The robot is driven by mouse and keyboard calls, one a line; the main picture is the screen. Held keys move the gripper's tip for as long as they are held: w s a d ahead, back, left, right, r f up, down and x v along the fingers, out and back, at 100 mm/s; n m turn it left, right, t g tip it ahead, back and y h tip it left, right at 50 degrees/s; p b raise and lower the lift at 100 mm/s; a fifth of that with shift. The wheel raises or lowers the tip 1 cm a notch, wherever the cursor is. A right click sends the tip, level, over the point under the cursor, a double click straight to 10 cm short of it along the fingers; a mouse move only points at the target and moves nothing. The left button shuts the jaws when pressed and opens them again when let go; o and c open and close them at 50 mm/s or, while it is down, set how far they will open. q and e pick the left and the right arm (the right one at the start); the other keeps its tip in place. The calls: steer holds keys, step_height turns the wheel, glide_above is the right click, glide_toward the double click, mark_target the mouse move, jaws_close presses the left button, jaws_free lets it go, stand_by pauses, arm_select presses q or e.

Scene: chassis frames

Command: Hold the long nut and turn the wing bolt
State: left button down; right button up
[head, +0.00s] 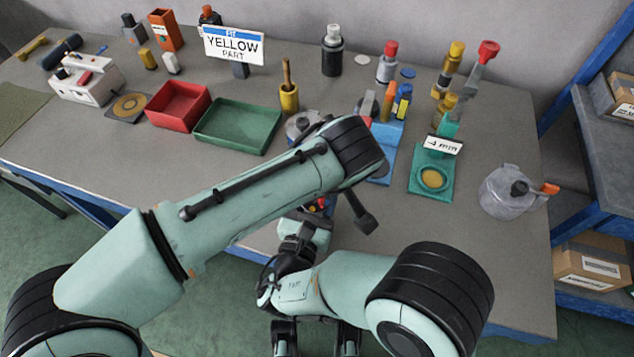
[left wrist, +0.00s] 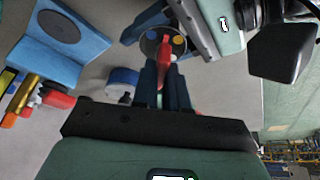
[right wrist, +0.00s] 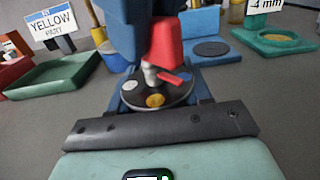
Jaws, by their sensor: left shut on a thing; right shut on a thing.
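In the head view my left arm covers most of this.
A red tray (head: 157,115) and green tray (head: 205,135) lie left of the arms. A yellow-part sign (head: 234,46) stands behind.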

arm_select(q)
steer(key=shift+a+f, duration=0.1)
steer(key=shift+f, duration=0.4)
steer(key=c, duration=1.1)
jaws_free()
steer(key=shift+c, duration=0.2)
arm_select(e)
steer(key=shift+s, duration=0.1)
arm_select(q)
steer(key=shift+r, duration=0.1)
steer(key=shift+r, duration=0.1)
steer(key=shift+r, duration=0.15)
steer(key=v, duration=1.1)
steer(key=shift+d+r, duration=0.25)
steer(key=shift+r, duration=0.05)
steer(key=shift+s, duration=0.1)
arm_select(e)
steer(key=o, duration=1.3)
steer(key=shift+o, duration=0.2)
